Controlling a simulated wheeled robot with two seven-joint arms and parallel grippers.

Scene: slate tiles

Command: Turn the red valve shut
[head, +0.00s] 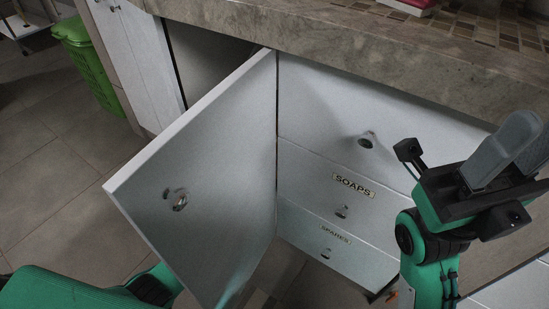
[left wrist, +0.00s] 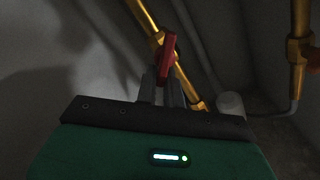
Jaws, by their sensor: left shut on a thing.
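In the left wrist view, the red valve handle (left wrist: 168,48) stands up on a slanting brass pipe (left wrist: 186,88). The fingers of my left gripper (left wrist: 162,78) are shut on the lower part of this handle. In the head view the valve and my left gripper are hidden behind the open cabinet door (head: 215,170); only part of my left arm shows at lower left. My right gripper (head: 508,150) is raised at the right, in front of the drawers, with nothing visible in it. Its fingers overlap in this view, so its opening is unclear.
A second brass pipe (left wrist: 298,55) with a red part stands at the right in the wrist view. Drawers labelled SOAPS (head: 310,178) and SPARES (head: 300,222) lie right of the door, under a stone counter (head: 330,60). A green bin (head: 90,70) stands far left.

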